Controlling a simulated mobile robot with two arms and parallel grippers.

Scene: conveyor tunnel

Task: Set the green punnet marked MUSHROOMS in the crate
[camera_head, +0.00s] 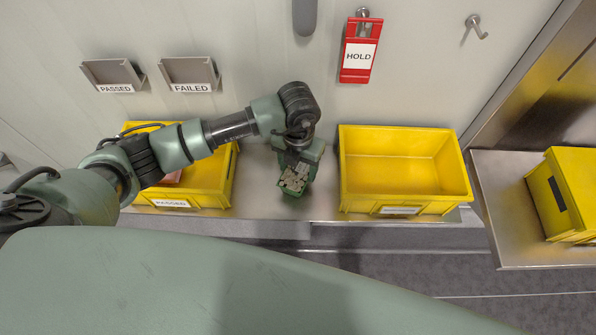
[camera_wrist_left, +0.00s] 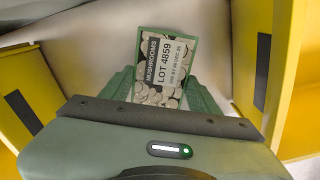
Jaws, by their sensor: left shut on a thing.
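My left gripper (camera_head: 302,160) is shut on the green punnet (camera_head: 294,181) between two yellow crates in the head view. In the left wrist view the punnet (camera_wrist_left: 164,72) sits between the gripper's green fingers (camera_wrist_left: 161,92); its label reads MUSHROOMS, LOT 4859, USE BY 09 DEC 25. The yellow crate on the right (camera_head: 350,200) looks empty; its front label is too small to read. The yellow crate on the left (camera_head: 222,200) is labelled PASSED, is partly hidden by my left arm and holds something reddish. I cannot tell if the punnet touches the steel surface. My right gripper is out of view.
Another yellow crate (camera_head: 560,195) stands on a separate steel surface (camera_head: 500,220) at the far right. On the wall are PASSED (camera_head: 112,76) and FAILED (camera_head: 188,74) holders, a red HOLD tag (camera_head: 358,58) on a hook and an empty hook (camera_head: 476,27).

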